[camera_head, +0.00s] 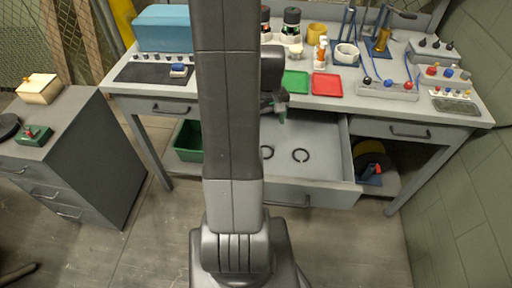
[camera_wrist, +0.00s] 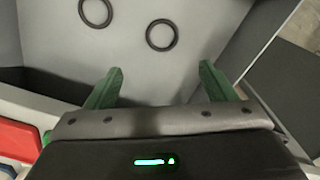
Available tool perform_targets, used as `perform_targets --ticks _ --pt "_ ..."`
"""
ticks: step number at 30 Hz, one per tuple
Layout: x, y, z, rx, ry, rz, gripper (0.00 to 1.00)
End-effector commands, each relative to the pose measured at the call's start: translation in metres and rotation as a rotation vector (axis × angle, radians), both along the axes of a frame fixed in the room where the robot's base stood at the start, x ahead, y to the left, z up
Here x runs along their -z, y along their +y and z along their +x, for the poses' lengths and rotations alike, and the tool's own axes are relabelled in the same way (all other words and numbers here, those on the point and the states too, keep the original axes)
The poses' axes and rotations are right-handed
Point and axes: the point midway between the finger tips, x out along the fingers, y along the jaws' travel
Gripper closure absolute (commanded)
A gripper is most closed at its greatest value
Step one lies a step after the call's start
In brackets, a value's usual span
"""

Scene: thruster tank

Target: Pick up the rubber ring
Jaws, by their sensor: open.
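Two thin black rings lie flat on the grey floor of the open drawer (camera_head: 325,137). In the head view one ring (camera_head: 308,156) lies in the clear, and the other ring (camera_head: 272,153) is close to my arm on its left. Both show in the wrist view, one ring (camera_wrist: 148,36) just beyond the fingertips and the other ring (camera_wrist: 97,26) farther up and left, cut by the frame edge. I cannot tell by material which one is rubber. My gripper (camera_wrist: 160,67) has green fingers spread apart with nothing between them. In the head view my gripper (camera_head: 281,112) is over the drawer's back part.
The drawer walls bound the space around the rings. The workbench (camera_head: 475,105) behind holds a green tray (camera_head: 294,82), a red tray (camera_head: 327,85), bottles and tools. A green bin (camera_head: 188,142) is under the bench. The drawer floor around the rings is otherwise clear.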

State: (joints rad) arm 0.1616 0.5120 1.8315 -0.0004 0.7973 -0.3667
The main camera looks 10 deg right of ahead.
Motion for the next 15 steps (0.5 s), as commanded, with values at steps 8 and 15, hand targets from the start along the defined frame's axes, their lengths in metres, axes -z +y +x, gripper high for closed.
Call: perform_targets --ticks 8,15 --pt "0.052 0.001 -0.002 0.000 0.006 0.001 0.23" --pt "0.076 0.001 -0.001 0.000 0.002 0.001 0.23"
